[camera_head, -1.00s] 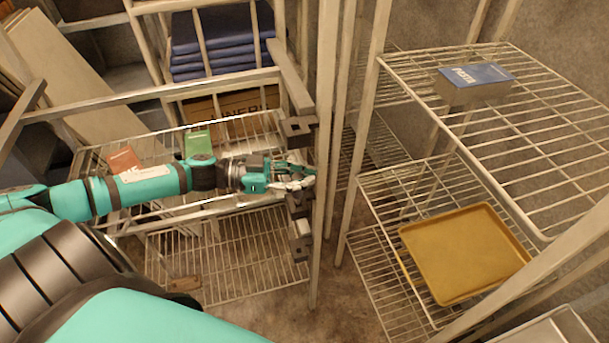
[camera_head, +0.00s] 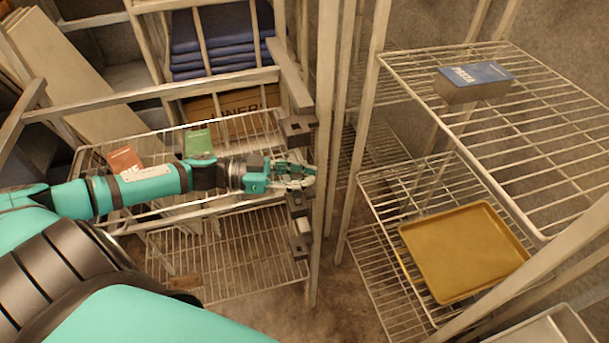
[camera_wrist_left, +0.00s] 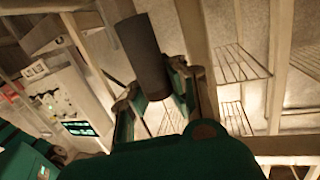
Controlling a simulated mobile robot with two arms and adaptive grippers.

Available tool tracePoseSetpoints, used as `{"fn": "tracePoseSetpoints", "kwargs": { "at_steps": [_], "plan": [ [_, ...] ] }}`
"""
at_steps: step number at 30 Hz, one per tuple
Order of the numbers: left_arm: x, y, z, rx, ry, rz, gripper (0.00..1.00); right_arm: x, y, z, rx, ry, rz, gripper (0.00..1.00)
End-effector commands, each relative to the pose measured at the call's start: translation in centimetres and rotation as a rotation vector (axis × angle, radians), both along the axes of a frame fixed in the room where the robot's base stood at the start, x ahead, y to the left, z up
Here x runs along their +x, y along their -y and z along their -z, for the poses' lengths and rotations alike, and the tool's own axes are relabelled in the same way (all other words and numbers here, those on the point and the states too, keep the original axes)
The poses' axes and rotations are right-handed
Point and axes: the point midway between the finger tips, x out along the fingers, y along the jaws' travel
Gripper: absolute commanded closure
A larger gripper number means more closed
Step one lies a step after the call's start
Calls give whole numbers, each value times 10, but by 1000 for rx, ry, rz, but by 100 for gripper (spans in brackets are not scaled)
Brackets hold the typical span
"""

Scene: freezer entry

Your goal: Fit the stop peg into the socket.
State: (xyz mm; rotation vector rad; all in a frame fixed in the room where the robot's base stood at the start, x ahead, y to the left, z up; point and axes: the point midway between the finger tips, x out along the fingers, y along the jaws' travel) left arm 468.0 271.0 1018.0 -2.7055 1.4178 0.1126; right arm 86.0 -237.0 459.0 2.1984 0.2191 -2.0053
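My left gripper (camera_head: 292,177) reaches in from the left, beside the upright post and between dark brackets of the gate-like frame, an upper one (camera_head: 298,128) and a lower one (camera_head: 299,204). In the left wrist view a dark grey cylinder (camera_wrist_left: 143,55), which may be the stop peg, lies between the left gripper's two fingers (camera_wrist_left: 157,92). Whether the fingers press on it is unclear. I cannot pick out the cylinder in the head view. Which part is the socket is also unclear. My right gripper is not in view.
A tall post (camera_head: 325,120) stands close to the left gripper's tips. A wire rack at right carries a blue pasta box (camera_head: 478,80) and a yellow tray (camera_head: 463,252). Red and green boxes (camera_head: 198,143) sit on the wire shelf behind my left arm.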

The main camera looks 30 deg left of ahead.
Motion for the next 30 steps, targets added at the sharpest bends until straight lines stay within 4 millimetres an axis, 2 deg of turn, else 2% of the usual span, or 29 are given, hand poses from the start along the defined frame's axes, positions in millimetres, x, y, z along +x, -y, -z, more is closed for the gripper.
{"fn": "tracePoseSetpoints", "kwargs": {
  "at_steps": [30],
  "plan": [
    [0,0,13,-1,1,0,100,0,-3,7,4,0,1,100]
  ]
}}
